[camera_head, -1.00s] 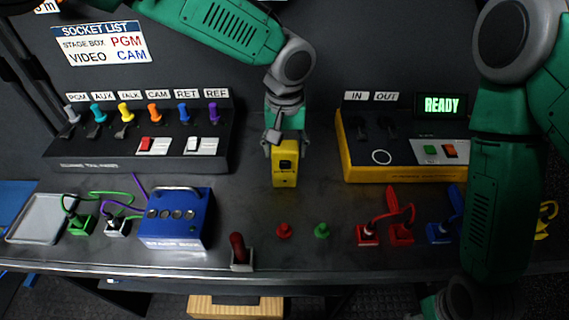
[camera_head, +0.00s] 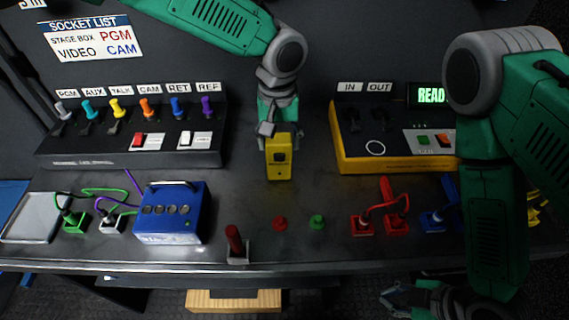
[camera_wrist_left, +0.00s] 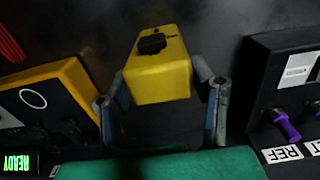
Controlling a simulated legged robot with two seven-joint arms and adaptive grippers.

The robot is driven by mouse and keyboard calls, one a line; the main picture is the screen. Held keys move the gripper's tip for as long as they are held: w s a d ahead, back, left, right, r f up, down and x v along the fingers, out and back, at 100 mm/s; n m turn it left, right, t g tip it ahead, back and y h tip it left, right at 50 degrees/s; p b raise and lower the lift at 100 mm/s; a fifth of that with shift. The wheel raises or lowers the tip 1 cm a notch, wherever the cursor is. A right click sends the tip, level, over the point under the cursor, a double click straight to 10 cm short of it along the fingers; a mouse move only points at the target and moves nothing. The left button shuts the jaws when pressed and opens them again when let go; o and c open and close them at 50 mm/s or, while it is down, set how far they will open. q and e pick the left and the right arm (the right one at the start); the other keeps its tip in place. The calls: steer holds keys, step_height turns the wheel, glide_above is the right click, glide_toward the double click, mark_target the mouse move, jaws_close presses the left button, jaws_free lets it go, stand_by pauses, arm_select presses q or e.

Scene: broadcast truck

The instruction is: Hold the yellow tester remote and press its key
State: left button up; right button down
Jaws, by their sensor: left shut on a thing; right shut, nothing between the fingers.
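The yellow tester remote (camera_head: 279,160) stands upright at the middle of the bench, with a dark key (camera_head: 280,156) on its face. My left gripper (camera_head: 277,140) is shut on it from behind and above. In the left wrist view the remote (camera_wrist_left: 160,76) sits between the two fingers, and its black key (camera_wrist_left: 152,43) shows on top. My right gripper (camera_head: 398,296) is low at the bottom of the head view, in front of the bench edge and well away from the remote. Its fingers are small and partly dark there.
A black patch panel (camera_head: 130,150) with coloured plugs stands at the left. A yellow-edged READY unit (camera_head: 345,150) stands right of the remote. A blue box (camera_head: 172,212), red knob (camera_head: 280,223), green knob (camera_head: 317,221) and red-handled lever (camera_head: 234,240) are nearer the front edge.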

steer(key=s+a+r+n+t+y, duration=0.2)
steer(key=a+r+n+y, duration=0.45)
steer(key=r+n, duration=0.3)
steer(key=w+a+r+n+t, duration=0.1)
steer(key=w+a+r+t, duration=0.1)
steer(key=w, duration=0.2)
steer(key=w+a+r+n+t, duration=0.1)
steer(key=w+a+r+t, duration=0.1)
steer(key=w+a, duration=0.1)
steer(key=w+a+r+n+t+y, duration=0.1)
steer(key=w+a+r+t, duration=0.1)
steer(key=w, duration=0.3)
steer(key=shift+w+a+t, duration=0.15)
steer(key=shift+w+t, duration=0.15)
steer(key=shift+w, duration=0.1)
steer(key=shift+w+a+r, duration=0.1)
steer(key=shift+w+r, duration=0.05)
steer(key=shift+w, duration=0.1)
